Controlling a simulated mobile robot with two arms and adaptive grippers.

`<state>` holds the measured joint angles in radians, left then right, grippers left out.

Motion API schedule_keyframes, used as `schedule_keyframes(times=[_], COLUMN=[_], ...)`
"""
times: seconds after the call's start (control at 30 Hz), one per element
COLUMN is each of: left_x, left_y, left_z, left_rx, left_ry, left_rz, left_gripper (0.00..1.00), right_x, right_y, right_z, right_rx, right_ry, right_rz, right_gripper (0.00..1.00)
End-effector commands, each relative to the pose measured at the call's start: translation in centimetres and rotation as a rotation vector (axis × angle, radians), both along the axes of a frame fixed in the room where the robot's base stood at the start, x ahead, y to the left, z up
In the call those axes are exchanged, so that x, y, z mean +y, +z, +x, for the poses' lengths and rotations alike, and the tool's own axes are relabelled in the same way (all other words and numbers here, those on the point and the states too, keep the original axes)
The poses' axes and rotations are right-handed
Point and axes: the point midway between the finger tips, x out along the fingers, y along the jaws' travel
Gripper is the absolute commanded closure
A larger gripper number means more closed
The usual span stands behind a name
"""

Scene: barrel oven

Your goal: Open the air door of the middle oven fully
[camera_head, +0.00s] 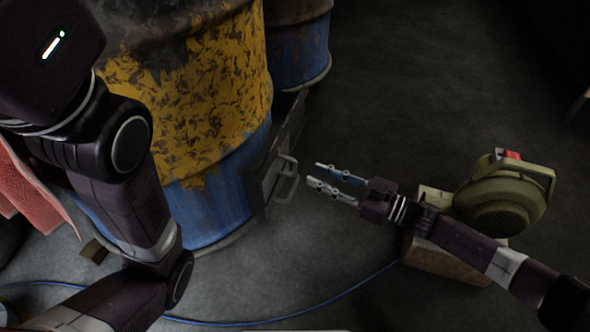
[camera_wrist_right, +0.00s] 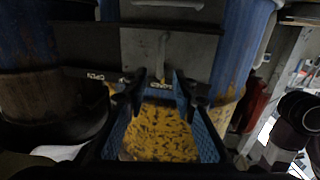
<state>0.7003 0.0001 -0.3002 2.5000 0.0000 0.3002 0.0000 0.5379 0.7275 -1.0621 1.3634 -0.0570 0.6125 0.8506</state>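The barrel oven (camera_head: 205,120) is yellow and worn on top and blue below. On its lower right side is a dark metal air door (camera_head: 272,185) with a pale loop handle (camera_head: 288,177) sticking out; the door looks closed or nearly so. My right gripper (camera_head: 314,174) is open and empty, a little to the right of the handle and apart from it, its fingers pointing at it. The right wrist view shows a dark metal panel (camera_wrist_right: 190,55) ahead, between blue barrel surfaces. My left arm crosses the left side; its gripper is not in view.
A second blue barrel (camera_head: 298,50) stands behind. A blue hose (camera_head: 340,292) lies across the floor. The floor at upper right is clear.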

Motion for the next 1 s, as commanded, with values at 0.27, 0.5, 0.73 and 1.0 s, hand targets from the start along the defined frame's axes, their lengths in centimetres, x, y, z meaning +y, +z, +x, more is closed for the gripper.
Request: schedule_keyframes(times=[0.27, 0.5, 0.73, 1.0], left_x=[0.0, 0.0, 0.0, 0.0], left_y=[-2.8, -4.6, -4.9, -4.8], left_z=[-0.1, 0.0, 0.0, -0.1], left_rx=[-0.002, -0.001, -0.001, -0.001], left_ry=[0.000, 0.000, 0.000, 0.000], left_rz=[0.000, 0.000, 0.000, 0.001], left_gripper=[0.60, 0.60, 0.60, 0.60], right_x=[3.3, 6.0, 6.7, 6.7], right_y=[-0.3, -0.2, 0.0, 0.1], right_z=[1.8, 3.3, 3.8, 3.7], right_rx=[-0.004, -0.002, 0.000, 0.000], right_ry=[0.003, 0.001, -0.001, 0.000], right_rz=[0.002, 0.001, 0.000, 0.000], right_gripper=[0.75, 0.75, 0.75, 0.85])
